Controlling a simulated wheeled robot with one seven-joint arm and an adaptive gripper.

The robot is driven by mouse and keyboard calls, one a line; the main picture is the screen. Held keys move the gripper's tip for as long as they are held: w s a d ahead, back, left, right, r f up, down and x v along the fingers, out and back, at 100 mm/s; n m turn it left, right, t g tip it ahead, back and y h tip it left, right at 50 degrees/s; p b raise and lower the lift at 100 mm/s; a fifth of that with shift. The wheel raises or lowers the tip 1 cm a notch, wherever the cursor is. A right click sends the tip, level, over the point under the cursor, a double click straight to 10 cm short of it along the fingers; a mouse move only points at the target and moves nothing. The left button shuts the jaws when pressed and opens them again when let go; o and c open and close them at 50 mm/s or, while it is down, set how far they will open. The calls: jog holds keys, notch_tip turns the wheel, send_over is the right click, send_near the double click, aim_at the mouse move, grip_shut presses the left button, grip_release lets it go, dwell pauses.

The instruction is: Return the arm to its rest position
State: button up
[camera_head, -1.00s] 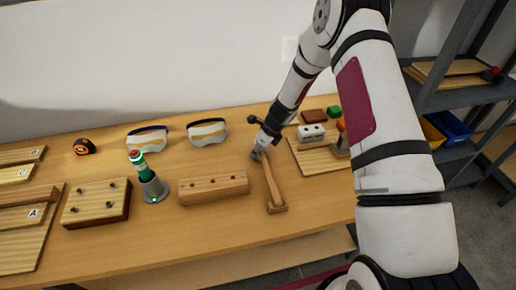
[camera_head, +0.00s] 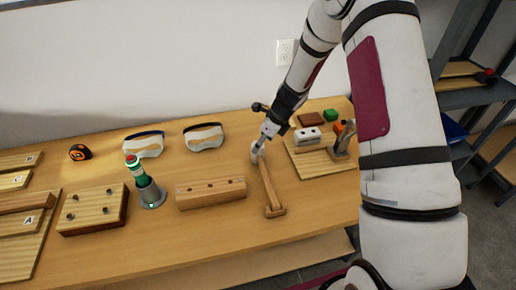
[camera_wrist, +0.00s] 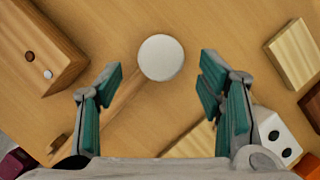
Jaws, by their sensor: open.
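My gripper (camera_head: 268,131) is over the right part of the workbench. In the wrist view, my gripper (camera_wrist: 160,82) has its two teal-padded fingers spread wide, with nothing between the pads. Below and ahead of it lies a tool with a wooden handle (camera_head: 267,183) and a pale round end. The round end (camera_wrist: 161,57) shows between and beyond the fingertips in the wrist view, apart from both. The handle runs toward the lower left there. My arm reaches down from the top right of the head view.
A drilled wooden block (camera_head: 211,193) and a grey holder with a green item (camera_head: 150,194) stand left of the tool. A board (camera_head: 318,160) with a white block (camera_head: 307,136) lies right. Goggles (camera_head: 204,137) lie behind. A shelf (camera_head: 480,95) stands right.

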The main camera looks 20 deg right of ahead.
jog(key=s+a+r+n, duration=0.1)
jog(key=s+r+n, duration=0.35)
jog(key=r, duration=0.45)
jog(key=s+a+r+n, duration=0.1)
jog(key=s+r+n, duration=0.35)
jog(key=r, duration=0.45)
jog(key=s+a+r+n, duration=0.2)
jog(key=s+r+n, duration=0.25)
jog(key=r, duration=0.35)
jog(key=s+d+r+n+t+h, duration=0.1)
jog(key=s+r+n, duration=0.3)
jog(key=s+n, duration=0.3)
jog(key=s+d+r+n+t+h, duration=0.1)
jog(key=s+r+n, duration=0.3)
jog(key=s, duration=0.9)
jog(key=d+n, duration=0.1)
jog(key=n, duration=0.1)
jog(key=shift+s+r+n+h, duration=0.15)
jog(key=shift+s+n+h, duration=0.2)
jog(key=shift+s+h, duration=0.05)
jog(key=shift+d, duration=0.1)
